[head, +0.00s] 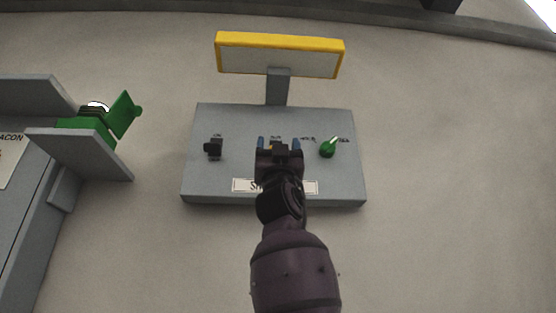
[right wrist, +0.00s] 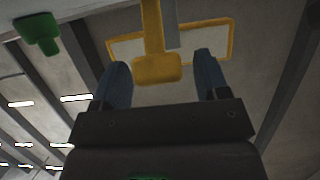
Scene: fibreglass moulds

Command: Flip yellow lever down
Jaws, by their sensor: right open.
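The yellow lever (right wrist: 157,68) shows in the right wrist view as a yellow stem with a wide rounded end. Its end lies between the two blue fingers of my right gripper (head: 279,144), with a gap visible on each side. The gripper is open and holds nothing. In the head view the gripper is over the middle of the grey control box (head: 190,178) and hides the lever. I cannot tell how far the lever's end reaches between the fingers in depth. My left gripper is in neither view.
A green knob (head: 327,149) is right of my gripper on the box, and a black switch (head: 213,148) is left. A yellow-framed panel (head: 240,58) stands on a post behind. A grey structure with a green flap (head: 124,113) is at the left. Bare floor surrounds the box.

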